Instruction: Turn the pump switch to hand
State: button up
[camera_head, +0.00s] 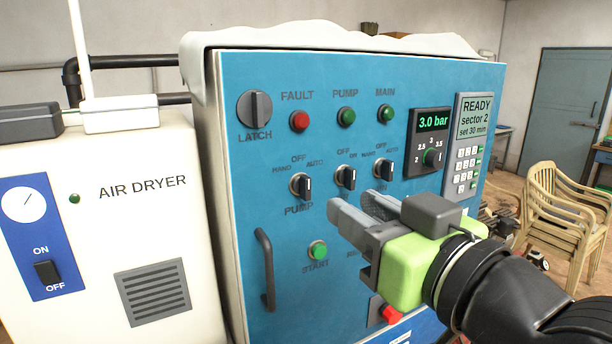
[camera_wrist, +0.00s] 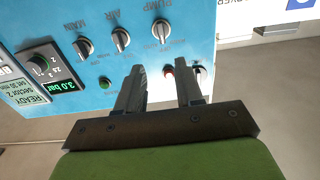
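The pump switch (camera_head: 300,185) is a round selector with a dark grip bar on the blue panel, labelled PUMP below and HAND, OFF, AUTO above. Its bar looks near upright, but I cannot tell its exact setting. It also shows upside down in the wrist view (camera_wrist: 161,31), above the gap between my fingers. My gripper (camera_head: 352,203) is open and empty, with its fingers to the right of and below the switch in the head view. Both fingers show in the wrist view (camera_wrist: 159,66). They look apart from the pump switch.
Similar switches (camera_head: 346,177) (camera_head: 384,169) stand to its right, the last partly near my fingers. The latch knob (camera_head: 254,109), lamps (camera_head: 299,121), green start button (camera_head: 317,250), door handle (camera_head: 265,268) and pressure dial (camera_head: 431,157) share the panel. A white air dryer (camera_head: 120,240) stands left.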

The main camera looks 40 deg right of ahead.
aim_at(309, 181)
jog(key=x, duration=0.5)
jog(key=p+x, duration=0.1)
jog(key=x, duration=0.4)
jog(key=shift+w+a, duration=0.2)
jog(key=shift+w, duration=0.05)
jog(key=shift+s, duration=0.1)
grip_shut()
